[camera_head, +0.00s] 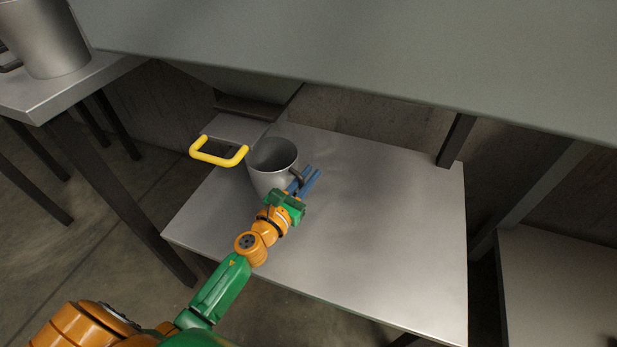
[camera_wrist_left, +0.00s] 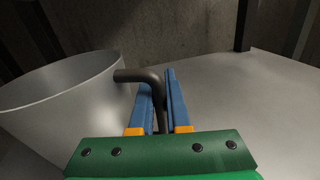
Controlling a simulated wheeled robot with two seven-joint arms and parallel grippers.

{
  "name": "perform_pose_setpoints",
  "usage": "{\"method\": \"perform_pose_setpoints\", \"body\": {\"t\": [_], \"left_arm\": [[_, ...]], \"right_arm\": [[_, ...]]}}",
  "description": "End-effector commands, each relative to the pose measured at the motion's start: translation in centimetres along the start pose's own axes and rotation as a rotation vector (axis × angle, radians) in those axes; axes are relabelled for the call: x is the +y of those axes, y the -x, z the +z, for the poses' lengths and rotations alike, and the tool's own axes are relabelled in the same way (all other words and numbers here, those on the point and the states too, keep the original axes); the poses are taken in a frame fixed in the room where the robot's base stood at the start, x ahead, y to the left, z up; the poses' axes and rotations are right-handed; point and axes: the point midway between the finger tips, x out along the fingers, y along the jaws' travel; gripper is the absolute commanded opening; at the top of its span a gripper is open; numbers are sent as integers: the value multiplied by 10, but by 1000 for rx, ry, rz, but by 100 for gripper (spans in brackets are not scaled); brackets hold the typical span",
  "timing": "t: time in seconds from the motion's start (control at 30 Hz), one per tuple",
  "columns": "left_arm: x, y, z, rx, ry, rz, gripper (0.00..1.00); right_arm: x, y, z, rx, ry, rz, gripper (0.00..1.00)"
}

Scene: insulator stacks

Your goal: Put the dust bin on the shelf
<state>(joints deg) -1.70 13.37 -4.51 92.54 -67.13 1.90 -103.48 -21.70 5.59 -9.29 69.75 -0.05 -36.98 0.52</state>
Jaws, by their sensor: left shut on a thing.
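The dust bin is probably the grey metal cup-shaped bin (camera_head: 268,172) with a dark side handle, upright at the left part of the lower metal shelf (camera_head: 390,220). It also shows at the left of the left wrist view (camera_wrist_left: 65,105). My left gripper (camera_head: 308,177), with blue fingers, is shut on the bin's dark handle (camera_wrist_left: 140,76) at the bin's right side. The fingers in the left wrist view (camera_wrist_left: 160,100) stand on both sides of the handle. I cannot tell whether the bin's base touches the shelf. My right gripper is not in view.
A yellow-handled grey object (camera_head: 218,152) sits just left of the bin. A large grey upper surface (camera_head: 380,50) overhangs the back. Another metal bin (camera_head: 48,40) stands on a table (camera_head: 75,85) at the upper left. The shelf's middle and right are clear.

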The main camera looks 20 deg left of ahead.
Motion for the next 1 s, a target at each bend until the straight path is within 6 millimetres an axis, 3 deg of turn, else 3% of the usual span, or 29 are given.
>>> {"method": "perform_pose_setpoints", "body": {"t": [0.03, 0.07, 0.13, 0.17, 0.53, 0.77, 1.0], "left_arm": [[0, 0, -1, -1, -2, 0, 0], [0, 0, -1, 0, 0, 0, 22], [0, 0, -1, 0, 0, 0, 41], [0, 0, -1, 0, 0, 0, 44], [0, 4, 1, 1, 0, 0, 44], [0, 51, -2, 2, 0, 0, 44], [0, 103, -4, 2, 2, 1, 44]], "right_arm": [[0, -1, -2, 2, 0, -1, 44], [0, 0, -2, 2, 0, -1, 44], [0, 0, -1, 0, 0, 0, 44], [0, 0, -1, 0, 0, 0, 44], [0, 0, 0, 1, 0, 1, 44], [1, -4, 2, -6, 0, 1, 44], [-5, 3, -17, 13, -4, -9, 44]]}}
